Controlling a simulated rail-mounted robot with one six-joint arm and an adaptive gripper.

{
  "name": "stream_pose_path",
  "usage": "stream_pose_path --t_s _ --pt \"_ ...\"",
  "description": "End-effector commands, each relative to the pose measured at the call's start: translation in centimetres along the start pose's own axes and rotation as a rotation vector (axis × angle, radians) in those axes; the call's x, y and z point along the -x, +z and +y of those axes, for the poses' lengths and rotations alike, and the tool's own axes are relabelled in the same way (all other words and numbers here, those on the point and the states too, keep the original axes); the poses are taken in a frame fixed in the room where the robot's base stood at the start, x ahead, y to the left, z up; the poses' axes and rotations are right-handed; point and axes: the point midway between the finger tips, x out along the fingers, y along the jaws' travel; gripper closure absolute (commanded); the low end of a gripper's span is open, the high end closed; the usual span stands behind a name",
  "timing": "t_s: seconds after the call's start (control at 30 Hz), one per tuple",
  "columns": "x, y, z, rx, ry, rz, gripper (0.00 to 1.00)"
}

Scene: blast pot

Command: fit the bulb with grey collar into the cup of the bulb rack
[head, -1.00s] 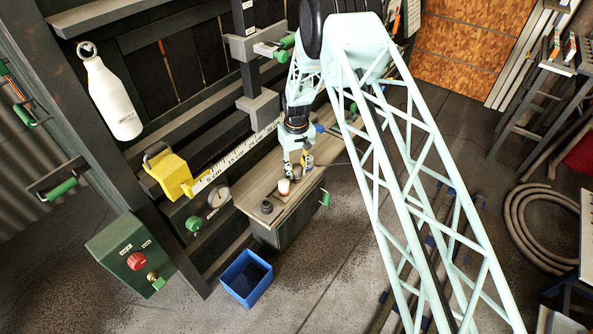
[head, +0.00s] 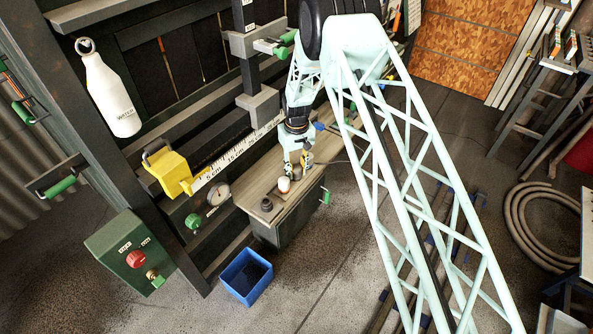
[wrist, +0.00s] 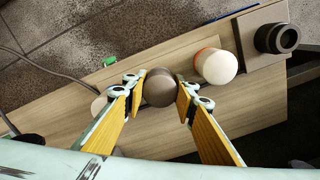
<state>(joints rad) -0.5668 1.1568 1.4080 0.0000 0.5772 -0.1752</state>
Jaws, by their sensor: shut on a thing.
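My gripper (wrist: 160,90) is shut on a grey-brown round-topped bulb (wrist: 159,87), one finger on each side of it, over the wooden bench. From above, the wrist view does not show its collar. In the head view, my gripper (head: 298,168) is at the bench, just beyond a white bulb (head: 284,185). The dark cup (wrist: 276,38) is at the upper right of the wrist view, its round opening empty and facing up. It also shows in the head view (head: 266,204), nearer the bench's left end.
The white bulb with an orange collar (wrist: 217,66) stands between the held bulb and the cup. A pale round thing (wrist: 98,105) is partly hidden behind the left finger. A blue bin (head: 246,278) stands on the floor below the bench (head: 245,195). A gauge (head: 219,195) is beside it.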

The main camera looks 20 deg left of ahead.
Motion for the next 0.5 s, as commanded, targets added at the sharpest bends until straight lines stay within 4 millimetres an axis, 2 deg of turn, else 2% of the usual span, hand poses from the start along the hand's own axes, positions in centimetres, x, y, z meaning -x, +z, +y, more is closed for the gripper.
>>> stream_pose_path --t_s 0.3,0.33,0.5 --pt "-0.19 -0.01 0.00 0.000 0.000 0.000 0.81" --pt "-0.19 -0.01 0.00 0.000 0.000 0.000 0.72" --pt "-0.18 -0.01 0.00 0.000 0.000 0.000 0.59"
